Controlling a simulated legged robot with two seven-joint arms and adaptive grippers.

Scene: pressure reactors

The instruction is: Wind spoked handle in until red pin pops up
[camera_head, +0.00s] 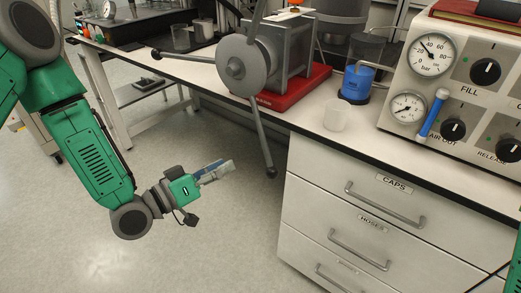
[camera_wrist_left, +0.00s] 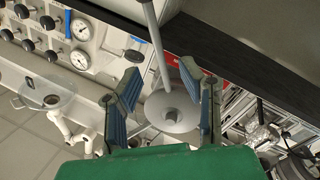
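The spoked handle is a grey round hub (camera_head: 237,66) on a grey housing (camera_head: 292,52), with long thin spokes. Spokes with black end knobs point left and down; another points up out of frame. A small orange-red piece (camera_head: 295,3) shows at the top edge above the housing; I cannot tell if it is the red pin. My left gripper (camera_head: 218,172) is below the hub, left of the downward spoke and apart from it. In the left wrist view its fingers are open (camera_wrist_left: 161,72), with the hub (camera_wrist_left: 172,112) and a spoke (camera_wrist_left: 155,45) seen between them. My right gripper is out of view.
The housing stands on a red base (camera_head: 300,88) at the bench edge. A blue-filled vessel (camera_head: 360,80), a clear cup (camera_head: 337,115) and a gauge panel (camera_head: 465,75) stand to the right. Drawers (camera_head: 350,195) are below. The floor around my left gripper is clear.

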